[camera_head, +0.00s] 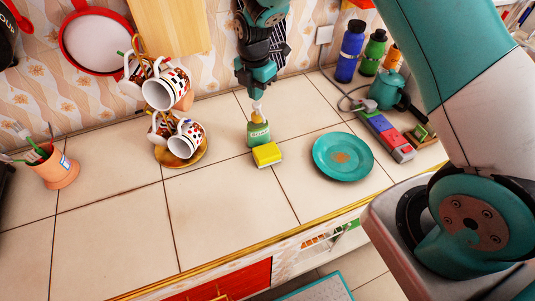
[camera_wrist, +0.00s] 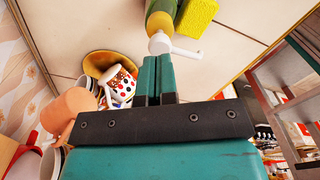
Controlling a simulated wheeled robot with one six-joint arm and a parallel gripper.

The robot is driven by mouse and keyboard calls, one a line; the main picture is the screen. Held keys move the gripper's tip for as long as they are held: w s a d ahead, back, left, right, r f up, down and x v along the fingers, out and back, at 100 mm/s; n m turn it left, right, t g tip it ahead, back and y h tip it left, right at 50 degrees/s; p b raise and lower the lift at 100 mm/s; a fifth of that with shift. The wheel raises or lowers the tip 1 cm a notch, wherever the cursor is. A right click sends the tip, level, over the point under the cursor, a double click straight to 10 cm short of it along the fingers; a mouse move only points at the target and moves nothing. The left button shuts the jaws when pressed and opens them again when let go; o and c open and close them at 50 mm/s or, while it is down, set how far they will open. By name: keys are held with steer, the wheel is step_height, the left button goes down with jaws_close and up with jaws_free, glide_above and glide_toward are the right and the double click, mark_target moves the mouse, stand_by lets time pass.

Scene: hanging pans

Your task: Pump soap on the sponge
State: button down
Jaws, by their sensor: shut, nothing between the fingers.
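A green soap bottle (camera_head: 258,134) with a white pump stands upright on the tiled counter. A yellow sponge (camera_head: 267,155) lies flat on the counter just in front of the bottle. In the wrist view the white pump head (camera_wrist: 160,43) has its spout pointing right, near the sponge (camera_wrist: 198,17) side. My gripper (camera_head: 257,96) points down right above the pump. In the wrist view its two teal fingers (camera_wrist: 156,61) are together and empty, with their tips at the pump head. I cannot tell whether they touch it.
A mug tree with patterned mugs (camera_head: 185,140) stands to the left. A teal plate (camera_head: 343,157) lies to the right. Blue (camera_head: 349,52) and green (camera_head: 374,53) bottles and a teal kettle (camera_head: 386,90) are at the back right. The front left counter is clear.

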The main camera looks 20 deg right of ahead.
steer(key=shift+f+b, duration=0.9)
steer(key=shift+f, duration=0.6)
steer(key=shift+r, duration=0.15)
steer(key=shift+r+p, duration=1.05)
steer(key=shift+r, duration=0.4)
step_height(320, 180, up, 5)
steer(key=p, duration=0.3)
steer(key=shift+p, duration=0.3)
